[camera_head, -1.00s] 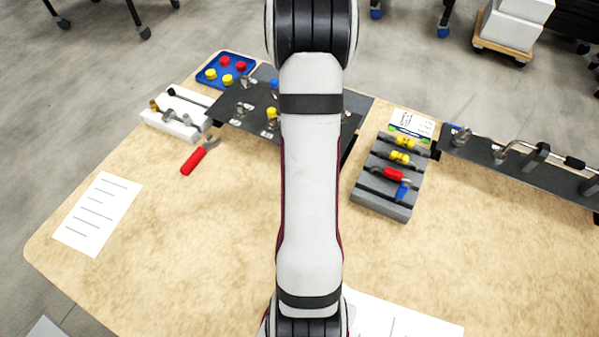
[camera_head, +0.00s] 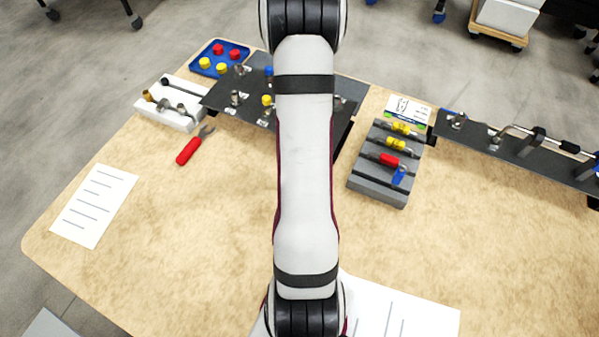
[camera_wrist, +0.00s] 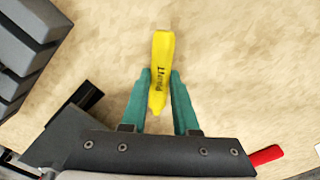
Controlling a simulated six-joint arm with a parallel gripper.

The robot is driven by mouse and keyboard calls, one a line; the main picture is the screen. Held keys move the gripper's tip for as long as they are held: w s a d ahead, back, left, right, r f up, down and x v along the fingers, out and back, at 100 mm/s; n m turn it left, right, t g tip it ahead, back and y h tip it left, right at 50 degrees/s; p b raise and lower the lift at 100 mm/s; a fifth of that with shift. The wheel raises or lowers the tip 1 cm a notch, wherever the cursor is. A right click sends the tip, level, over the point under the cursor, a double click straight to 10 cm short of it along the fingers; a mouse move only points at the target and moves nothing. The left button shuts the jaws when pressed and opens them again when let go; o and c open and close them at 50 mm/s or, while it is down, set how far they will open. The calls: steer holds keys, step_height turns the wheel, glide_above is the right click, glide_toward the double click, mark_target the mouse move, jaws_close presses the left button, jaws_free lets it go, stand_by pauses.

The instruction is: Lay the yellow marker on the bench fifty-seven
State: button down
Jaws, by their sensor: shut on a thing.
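The yellow marker (camera_wrist: 163,45), with dark lettering on its side, shows in the wrist view between the two teal fingers of my gripper (camera_wrist: 160,78). The fingers are shut on its lower part, and its far end sticks out beyond them over the tan bench (camera_wrist: 235,60). I cannot tell whether the marker touches the bench surface or is a little above it. In the head view my arm hides the gripper and the marker. The bench (camera_head: 190,260) spreads out on both sides of my arm there.
A grey rack (camera_head: 378,188) with yellow, red and blue pieces stands right of my arm; dark stepped blocks (camera_wrist: 25,45) show at the wrist view's left. A red-handled tool (camera_head: 188,151), dark panel (camera_head: 335,120) and paper sheet (camera_head: 95,205) lie around. Front left bench is clear.

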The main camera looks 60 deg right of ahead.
steer(key=shift+f, duration=0.1)
steer(key=c, duration=0.6)
jaws_free()
step_height(320, 180, up, 16)
steer(key=shift+f, duration=0.15)
